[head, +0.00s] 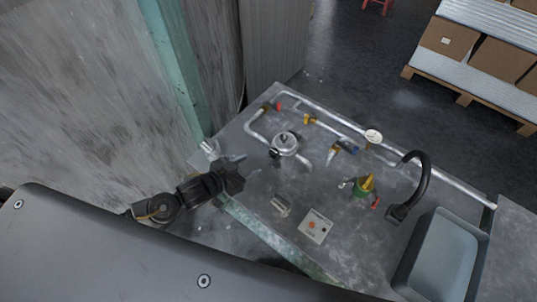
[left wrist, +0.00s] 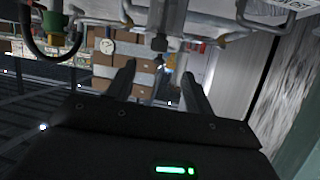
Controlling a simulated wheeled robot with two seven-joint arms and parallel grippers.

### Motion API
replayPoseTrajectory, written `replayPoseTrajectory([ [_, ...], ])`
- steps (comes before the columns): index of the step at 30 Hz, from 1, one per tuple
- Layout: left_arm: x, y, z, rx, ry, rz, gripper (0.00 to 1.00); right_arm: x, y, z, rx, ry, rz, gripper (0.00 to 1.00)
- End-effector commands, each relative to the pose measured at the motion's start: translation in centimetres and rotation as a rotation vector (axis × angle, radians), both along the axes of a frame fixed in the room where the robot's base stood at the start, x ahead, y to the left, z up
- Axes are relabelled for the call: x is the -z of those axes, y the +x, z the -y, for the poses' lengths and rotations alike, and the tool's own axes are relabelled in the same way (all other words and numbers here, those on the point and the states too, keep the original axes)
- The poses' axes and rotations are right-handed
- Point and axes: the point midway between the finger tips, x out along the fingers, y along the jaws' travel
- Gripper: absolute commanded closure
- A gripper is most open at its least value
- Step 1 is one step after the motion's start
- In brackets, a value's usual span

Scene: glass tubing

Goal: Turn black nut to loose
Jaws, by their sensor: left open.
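A small black nut (head: 275,154) appears at the lower left side of a round silver fitting (head: 285,143) on the grey bench. In the left wrist view, a dark nut-like part (left wrist: 159,43) on a vertical stem shows above the gap between my fingers; I take it for the same nut. My left gripper (head: 240,168) is left of the round fitting, apart from it, over the bench's left edge. In the left wrist view, its two fingers (left wrist: 158,70) are spread with nothing between them. My right gripper is not in view.
Silver pipes (head: 330,124) run along the bench's back. A gauge (head: 373,136), a green valve (head: 360,191), a black curved spout (head: 426,165) and a grey basin (head: 440,258) stand to the right. A short metal cylinder (head: 281,205) and a button plate (head: 315,228) are nearer.

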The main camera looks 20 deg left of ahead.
Motion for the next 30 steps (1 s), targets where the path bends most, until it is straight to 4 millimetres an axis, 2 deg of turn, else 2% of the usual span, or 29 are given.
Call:
replayPoseTrajectory([
  [8, 0.4, 1.0, 0.5, 0.003, -0.003, 0.004, 0.48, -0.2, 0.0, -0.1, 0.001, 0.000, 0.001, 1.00],
  [21, 3.3, 7.2, 4.0, 0.002, -0.001, 0.004, 0.48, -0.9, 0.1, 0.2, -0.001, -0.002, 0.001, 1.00],
  [30, 4.1, 8.7, 4.9, 0.003, -0.001, 0.003, 0.48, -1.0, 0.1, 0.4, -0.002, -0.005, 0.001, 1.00],
])
